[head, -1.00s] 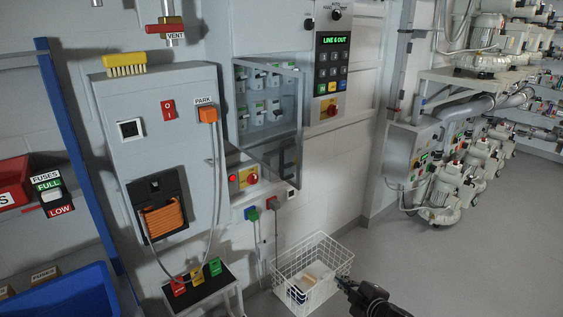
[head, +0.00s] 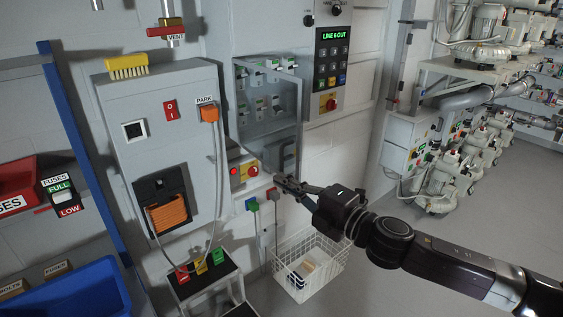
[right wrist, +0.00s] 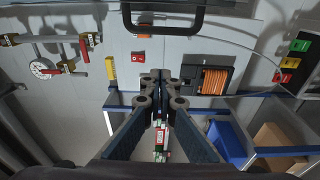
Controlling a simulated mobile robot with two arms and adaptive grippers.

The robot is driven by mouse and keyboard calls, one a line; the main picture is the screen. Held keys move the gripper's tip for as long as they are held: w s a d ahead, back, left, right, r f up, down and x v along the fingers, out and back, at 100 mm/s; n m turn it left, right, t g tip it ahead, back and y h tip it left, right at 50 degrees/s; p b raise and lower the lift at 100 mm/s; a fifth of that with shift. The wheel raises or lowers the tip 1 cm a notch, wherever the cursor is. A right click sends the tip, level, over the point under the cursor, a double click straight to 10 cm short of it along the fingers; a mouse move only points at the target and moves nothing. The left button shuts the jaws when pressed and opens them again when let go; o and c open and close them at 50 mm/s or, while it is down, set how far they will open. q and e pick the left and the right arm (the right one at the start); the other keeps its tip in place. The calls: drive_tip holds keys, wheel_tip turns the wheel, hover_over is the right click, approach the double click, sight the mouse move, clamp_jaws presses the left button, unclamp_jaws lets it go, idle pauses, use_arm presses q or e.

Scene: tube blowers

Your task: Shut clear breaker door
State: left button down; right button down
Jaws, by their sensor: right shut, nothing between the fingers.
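The clear breaker door (head: 284,118) stands swung out from the breaker cabinet in the head view. Breaker rows (head: 262,105) show behind and through it. Its dark handle (head: 287,157) is near its lower edge. The handle also shows as a dark bar at the top of the right wrist view (right wrist: 165,30). My right gripper (head: 280,181) is shut and empty, just below the handle in the head view. In the right wrist view its fingertips (right wrist: 160,78) meet below the bar, apart from it in the picture. Exact depth is unclear. My left gripper is not in view.
A red knob (head: 253,170) and plugs sit below the cabinet. A keypad panel (head: 328,70) is to its right. A grey box with an orange cable coil (head: 166,217) stands left. A wire basket (head: 310,262) is below my right arm. Floor at right is clear.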

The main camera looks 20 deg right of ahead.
sight(281, 168)
drive_tip(key=w+p, duration=0.1)
drive_tip(key=w, duration=0.2)
drive_tip(key=w+d+p, duration=0.1)
drive_tip(key=w+p, duration=0.1)
drive_tip(key=w, duration=0.1)
drive_tip(key=shift+d, duration=0.1)
idle(0.4)
